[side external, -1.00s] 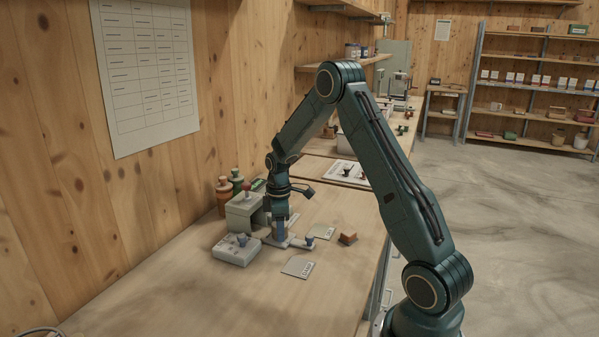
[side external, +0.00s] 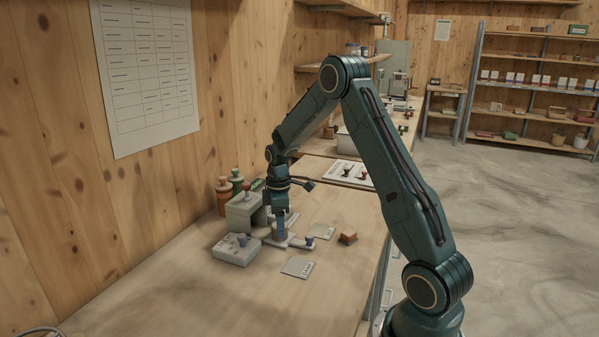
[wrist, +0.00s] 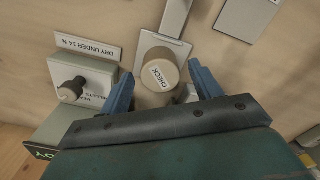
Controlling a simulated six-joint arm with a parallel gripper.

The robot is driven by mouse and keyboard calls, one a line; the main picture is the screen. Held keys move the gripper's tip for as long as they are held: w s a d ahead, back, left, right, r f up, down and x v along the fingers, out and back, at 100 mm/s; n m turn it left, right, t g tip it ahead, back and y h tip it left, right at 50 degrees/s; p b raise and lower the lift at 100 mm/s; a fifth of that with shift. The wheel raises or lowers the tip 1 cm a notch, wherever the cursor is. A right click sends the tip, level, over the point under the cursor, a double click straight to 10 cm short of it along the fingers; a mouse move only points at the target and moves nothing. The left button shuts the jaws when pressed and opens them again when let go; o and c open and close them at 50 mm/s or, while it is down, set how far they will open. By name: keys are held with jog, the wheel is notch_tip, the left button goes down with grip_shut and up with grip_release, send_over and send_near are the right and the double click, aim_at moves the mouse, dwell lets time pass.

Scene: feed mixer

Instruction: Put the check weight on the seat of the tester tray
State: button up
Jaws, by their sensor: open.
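The check weight (wrist: 160,75) is a round tan-topped piece with a white CHECK label, seen from above in the wrist view. My gripper (wrist: 163,84) is open, with one blue finger on each side of the weight and visible gaps between. In the side view my gripper (side external: 281,232) points down at the tray (side external: 299,243), and the fingers hide most of the weight.
A flat grey box with a knob (side external: 236,250) stands left of the tray, with a taller greenish box (side external: 243,212) behind it. A card (side external: 298,267) lies in front and an orange-brown block (side external: 348,238) to the right. The bench front is clear.

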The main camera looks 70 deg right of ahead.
notch_tip(320, 180, up, 10)
dwell(0.5)
dwell(0.5)
jog(key=s+a+r+m+t, duration=0.1)
jog(key=s+a+r, duration=0.3)
jog(key=a+r, duration=0.3)
jog(key=s+a+r+m+t, duration=0.2)
jog(key=s+a+r, duration=0.3)
jog(key=a, duration=0.3)
jog(key=s+a+m+t, duration=0.2)
jog(key=s+a+m, duration=0.1)
jog(key=s+a, duration=0.6)
jog(key=s, duration=0.4)
jog(key=shift+s+f+t, duration=0.15)
jog(key=shift+s+t, duration=0.05)
jog(key=shift+t, duration=0.1)
